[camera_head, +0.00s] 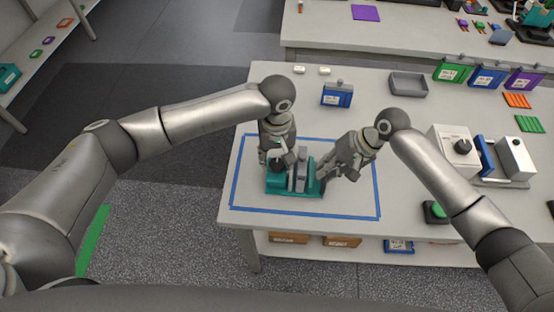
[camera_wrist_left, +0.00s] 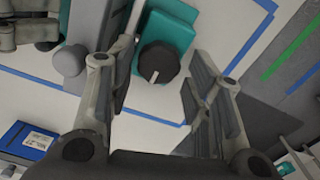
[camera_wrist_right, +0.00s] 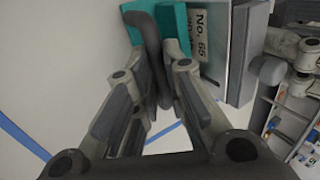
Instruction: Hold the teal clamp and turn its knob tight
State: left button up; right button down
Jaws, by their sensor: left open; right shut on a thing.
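The teal clamp (camera_head: 290,192) sits on the table inside a blue tape outline. It has grey upright plates, a label partly readable as "No. 65" in the right wrist view, and a round dark knob with a white mark (camera_wrist_left: 158,64) at its left end. My left gripper (camera_head: 277,160) is above that end. In the left wrist view its open fingers stand on either side of the knob, with gaps showing. My right gripper (camera_head: 324,174) is at the clamp's right end, shut on the clamp's dark curved handle (camera_wrist_right: 146,32). The head view partly hides the knob behind the left fingers.
The blue tape outline (camera_head: 232,190) encloses bare table around the clamp. A blue labelled box (camera_head: 338,95) and a grey tray (camera_head: 408,86) stand behind. A white device with a black dial (camera_head: 455,152) and a green button (camera_head: 438,210) are to the right.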

pick_arm(q)
jog(key=shift+f, duration=0.8)
jog(key=shift+c, duration=0.4)
jog(key=c, duration=0.7)
jog(key=shift+o, duration=0.2)
